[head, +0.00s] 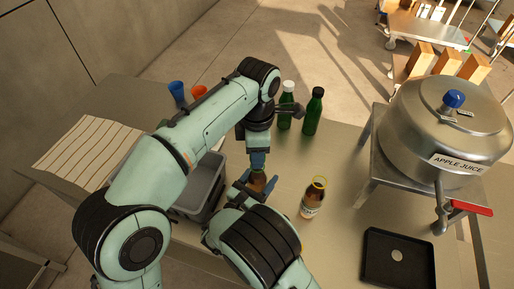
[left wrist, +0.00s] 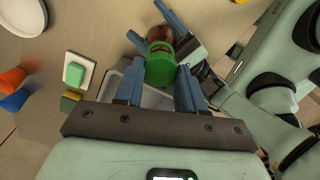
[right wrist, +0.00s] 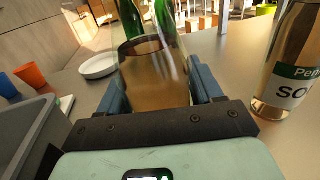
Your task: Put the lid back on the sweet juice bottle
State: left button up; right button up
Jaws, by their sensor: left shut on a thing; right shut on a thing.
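My right gripper (right wrist: 157,98) is shut on a glass bottle (right wrist: 155,75) holding amber-brown juice. This bottle also shows in the head view (head: 258,181), mostly hidden by my arms; its label is not readable. My left gripper (left wrist: 158,84) is shut on a green lid (left wrist: 160,66), just above the held bottle. The lid overlaps the bottle in the left wrist view, so I cannot tell whether they touch. The lid is hidden in the head view. A second juice bottle (head: 311,200) with a yellow ring at its top stands to the right, its label starting "SO" in the right wrist view (right wrist: 291,70).
Two green bottles (head: 286,108) (head: 313,112) stand behind my grippers. A grey bin (head: 211,187) is close on the left, with blue (head: 177,91) and orange (head: 199,91) cups beyond.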

pick_arm(q)
jog(key=shift+f, duration=0.55)
jog(key=shift+f, duration=0.55)
